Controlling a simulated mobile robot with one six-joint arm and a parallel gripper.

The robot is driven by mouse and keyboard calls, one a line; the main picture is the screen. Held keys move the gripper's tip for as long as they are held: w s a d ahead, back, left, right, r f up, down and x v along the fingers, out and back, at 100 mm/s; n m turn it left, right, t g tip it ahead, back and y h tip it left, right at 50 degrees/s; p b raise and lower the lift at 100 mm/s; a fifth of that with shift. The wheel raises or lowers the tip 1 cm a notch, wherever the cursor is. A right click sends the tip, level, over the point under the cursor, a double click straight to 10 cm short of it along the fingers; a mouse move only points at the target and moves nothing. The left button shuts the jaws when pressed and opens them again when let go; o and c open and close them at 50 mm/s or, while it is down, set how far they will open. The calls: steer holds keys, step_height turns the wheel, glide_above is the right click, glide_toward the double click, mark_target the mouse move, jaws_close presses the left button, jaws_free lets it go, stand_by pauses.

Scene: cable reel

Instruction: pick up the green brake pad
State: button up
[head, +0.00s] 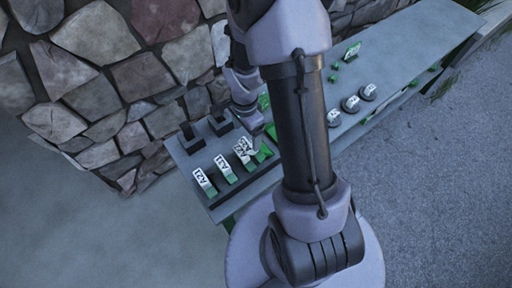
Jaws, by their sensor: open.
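Several green pieces are on the grey bench (355,70), and I cannot tell which is the brake pad. A green piece (263,153) lies just below my gripper (253,144), near the bench's front edge. Another green patch (264,102) shows between my wrist and my forearm. My gripper points down over the left part of the bench and is open. Its fingertips are small and dark here, and I cannot tell whether they touch anything. My forearm hides the middle of the bench.
White-labelled green blocks (226,168) stand along the front left edge. Dark square holders (190,140) are behind them. Round labelled knobs (350,103) and a green tagged piece (352,51) are to the right. A stone wall (100,60) closes the back; paving (430,190) lies in front.

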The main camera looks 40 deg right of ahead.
mark_target(250, 142)
steer(key=f, duration=0.3)
steer(key=f+b, duration=0.1)
steer(key=f, duration=0.1)
steer(key=shift+s+d+f, duration=0.1)
steer(key=shift+s+d, duration=0.2)
steer(key=shift+s, duration=0.05)
jaws_close()
